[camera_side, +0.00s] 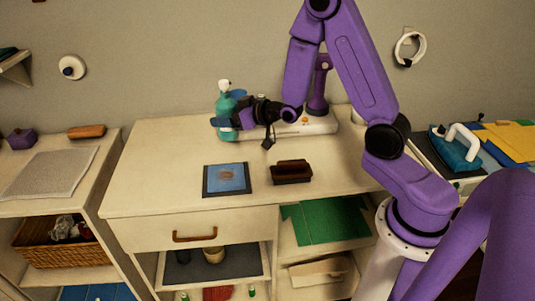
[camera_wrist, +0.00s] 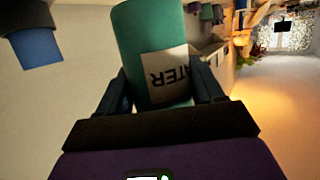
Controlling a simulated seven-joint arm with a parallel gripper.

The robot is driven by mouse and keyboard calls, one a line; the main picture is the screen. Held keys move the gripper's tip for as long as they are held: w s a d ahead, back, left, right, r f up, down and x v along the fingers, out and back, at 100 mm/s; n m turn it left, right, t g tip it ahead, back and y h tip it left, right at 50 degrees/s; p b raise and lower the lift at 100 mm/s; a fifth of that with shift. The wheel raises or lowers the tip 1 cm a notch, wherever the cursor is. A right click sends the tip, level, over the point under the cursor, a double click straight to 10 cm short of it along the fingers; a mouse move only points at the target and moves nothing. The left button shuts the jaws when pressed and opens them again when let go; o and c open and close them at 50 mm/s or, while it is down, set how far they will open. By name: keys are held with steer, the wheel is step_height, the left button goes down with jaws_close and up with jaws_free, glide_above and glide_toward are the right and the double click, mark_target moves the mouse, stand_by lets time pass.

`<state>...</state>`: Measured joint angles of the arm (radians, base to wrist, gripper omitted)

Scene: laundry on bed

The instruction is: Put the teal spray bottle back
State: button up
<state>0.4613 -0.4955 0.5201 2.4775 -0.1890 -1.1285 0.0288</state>
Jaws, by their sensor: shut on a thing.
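The teal spray bottle (camera_side: 226,106) with a white top is at the back left of the cream dresser top, upright in the side view. My gripper (camera_side: 230,122) reaches it from the right and is shut on its body. In the wrist view my gripper (camera_wrist: 162,85) has a dark finger on each side of the teal bottle (camera_wrist: 150,30), whose white label reads "WATER". The bottle's base is partly hidden by my gripper in the side view. I cannot tell whether it touches the dresser top.
A blue mat with a dark border (camera_side: 211,180) and a dark brown block (camera_side: 291,172) lie on the dresser top (camera_side: 150,180). A low white slab (camera_side: 312,127) is at the back, right of the bottle. A teal iron (camera_side: 455,150) stands far right. The front left of the top is clear.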

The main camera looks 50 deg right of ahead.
steer(key=s+d+f+n+y, duration=0.25)
steer(key=s+d, duration=0.35)
steer(key=d, duration=0.5)
steer(key=shift+g, duration=0.3)
steer(key=shift+w+d+f, duration=0.1)
steer(key=shift+f, duration=1.95)
steer(key=shift+w+d+f, duration=0.1)
steer(key=shift+f, duration=1.95)
steer(key=shift+f, duration=0.1)
steer(key=o, duration=1.3)
steer(key=shift+m, duration=0.25)
steer(key=v, duration=0.7)
steer(key=shift+s+d, duration=0.1)
steer(key=shift+s, duration=0.2)
